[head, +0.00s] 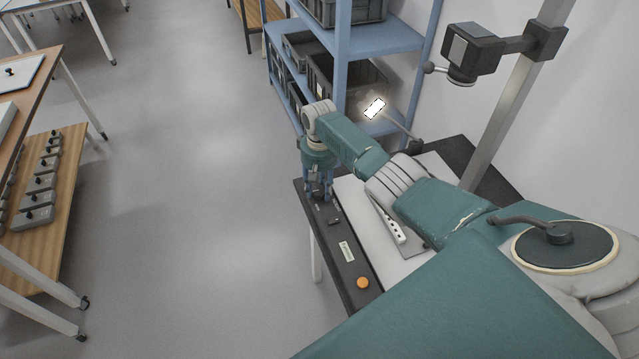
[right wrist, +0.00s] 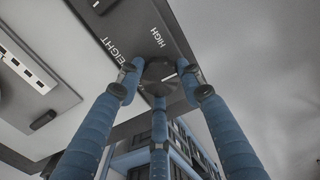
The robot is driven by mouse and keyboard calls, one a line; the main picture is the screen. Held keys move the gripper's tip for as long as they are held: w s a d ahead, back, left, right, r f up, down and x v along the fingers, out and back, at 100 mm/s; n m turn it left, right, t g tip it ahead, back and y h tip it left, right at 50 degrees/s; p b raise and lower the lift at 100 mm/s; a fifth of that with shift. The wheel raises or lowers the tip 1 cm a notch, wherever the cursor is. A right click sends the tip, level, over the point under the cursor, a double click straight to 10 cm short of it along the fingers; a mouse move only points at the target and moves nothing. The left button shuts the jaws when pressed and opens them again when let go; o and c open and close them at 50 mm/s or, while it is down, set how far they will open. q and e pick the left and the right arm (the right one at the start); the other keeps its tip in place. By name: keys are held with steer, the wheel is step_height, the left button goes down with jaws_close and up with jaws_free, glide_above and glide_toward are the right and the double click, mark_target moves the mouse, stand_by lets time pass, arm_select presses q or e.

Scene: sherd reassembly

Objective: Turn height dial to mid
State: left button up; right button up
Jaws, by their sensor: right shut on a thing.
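The height dial (right wrist: 158,72) is a dark round knob on the dark front strip of the bench. The words HIGH and part of HEIGHT are printed beside it in the right wrist view. A short pale mark shows on the dial; I cannot tell for sure which setting it points to. My right gripper (right wrist: 158,92) points down with its three blue fingers shut around the dial. In the head view my right gripper (head: 318,188) is at the far left corner of the bench, and its fingers mostly hide the dial. My left gripper is not in view.
The bench strip (head: 336,268) also holds a small black switch (head: 334,221), a pale label (head: 347,251) and an orange button (head: 362,284). A lit lamp (head: 375,107) and a camera-like head on a post (head: 470,55) stand behind. A blue shelf (head: 375,40) holds grey bins. Open floor lies left.

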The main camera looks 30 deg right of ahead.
mark_target(319, 190)
steer(key=m+p, duration=0.2)
steer(key=m, duration=0.3)
steer(key=shift+m, duration=0.3)
steer(key=m+p, duration=0.1)
steer(key=m, duration=0.4)
steer(key=shift+m, duration=0.3)
steer(key=o, duration=1.1)
steer(key=shift+o, duration=0.2)
step_height(319, 190, up, 12)
